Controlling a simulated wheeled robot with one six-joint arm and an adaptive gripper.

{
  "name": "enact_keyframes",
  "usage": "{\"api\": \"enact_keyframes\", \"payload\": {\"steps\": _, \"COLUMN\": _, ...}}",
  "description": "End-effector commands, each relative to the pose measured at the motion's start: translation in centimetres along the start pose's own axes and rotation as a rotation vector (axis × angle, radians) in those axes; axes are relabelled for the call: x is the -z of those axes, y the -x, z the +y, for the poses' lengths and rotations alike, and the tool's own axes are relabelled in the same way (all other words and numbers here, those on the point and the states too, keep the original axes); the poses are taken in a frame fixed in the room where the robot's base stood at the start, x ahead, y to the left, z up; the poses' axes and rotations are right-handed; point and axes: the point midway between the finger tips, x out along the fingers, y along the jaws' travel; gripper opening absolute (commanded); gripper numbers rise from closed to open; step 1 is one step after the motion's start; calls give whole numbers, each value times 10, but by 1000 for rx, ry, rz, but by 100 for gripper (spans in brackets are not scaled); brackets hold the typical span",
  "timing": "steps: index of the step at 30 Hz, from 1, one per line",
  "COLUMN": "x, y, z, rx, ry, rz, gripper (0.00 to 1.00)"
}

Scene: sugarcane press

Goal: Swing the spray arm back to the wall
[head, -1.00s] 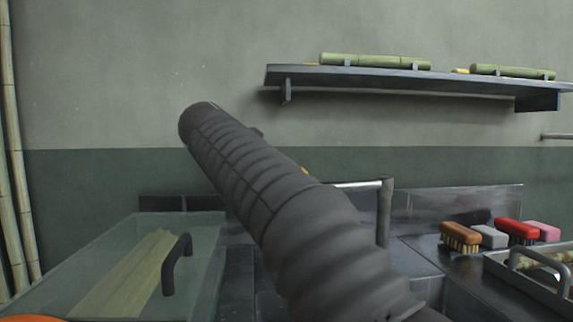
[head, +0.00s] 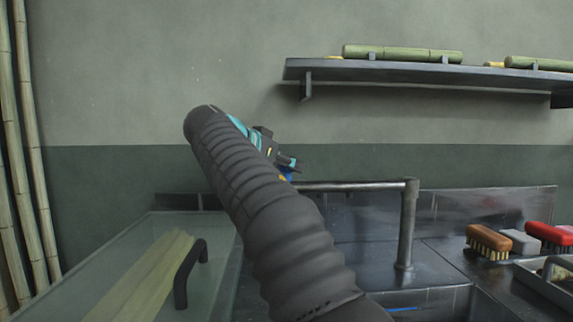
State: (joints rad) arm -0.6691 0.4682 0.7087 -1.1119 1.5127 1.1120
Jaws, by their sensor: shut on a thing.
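The spray arm (head: 350,186) is a metal pipe that runs sideways from the top of an upright post (head: 406,225) at the sink. Its left end passes behind my own dark ribbed arm. My gripper (head: 287,168), black and teal, shows only in part past the right side of my arm, at the left end of the pipe. It is shut on the spray arm there; the fingertips and the exact contact are mostly hidden. The wall (head: 400,165) is behind the pipe, and I cannot tell the gap between them.
A shelf (head: 420,75) with green cane pieces hangs at upper right. A clear-lidded case (head: 215,235) with a black handle (head: 190,270) stands at lower left. Brushes (head: 489,242) and a metal tray (head: 540,280) lie right of the sink. Bamboo poles (head: 30,170) stand far left.

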Motion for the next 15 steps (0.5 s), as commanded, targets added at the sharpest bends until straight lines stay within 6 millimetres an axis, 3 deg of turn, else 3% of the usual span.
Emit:
{"api": "enact_keyframes", "payload": {"steps": 2, "x": 0, "y": -2, "z": -2, "rx": 4, "ry": 2, "rz": 5, "gripper": 0}}
{"api": "enact_keyframes", "payload": {"steps": 3, "x": 0, "y": -2, "z": -3, "rx": 5, "ry": 2, "rz": 6, "gripper": 40}}
{"api": "enact_keyframes", "payload": {"steps": 6, "x": 0, "y": -2, "z": -3, "rx": 6, "ry": 2, "rz": 6, "gripper": 64}}
{"api": "enact_keyframes", "payload": {"steps": 15, "x": 0, "y": 2, "z": -3, "rx": 9, "ry": 2, "rz": 4, "gripper": 64}}
